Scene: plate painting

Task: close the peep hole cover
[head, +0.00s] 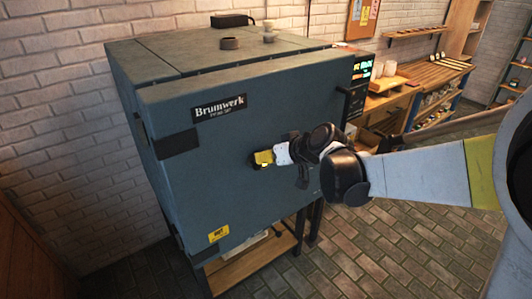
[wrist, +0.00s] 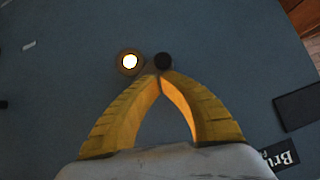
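The peep hole (wrist: 130,62) glows bright white inside a brown ring on the kiln's blue-grey door, in the wrist view. It is uncovered. A dark round piece, which looks like the peep hole cover or its knob (wrist: 163,61), sits just right of the ring. My gripper (wrist: 161,75) has yellow fingers whose tips meet right at the lower edge of the dark piece. I see no gap between the tips, and cannot tell whether they touch it. In the head view my gripper (head: 263,158) is at the door front and hides most of that spot.
The kiln (head: 215,135) stands on a low wooden-shelved stand, with a Brumwerk plate (head: 219,107) on its door. A lit control panel (head: 362,70) is on its right side. A wooden workbench (head: 430,75) stands behind right. The brick floor (head: 385,245) in front is clear.

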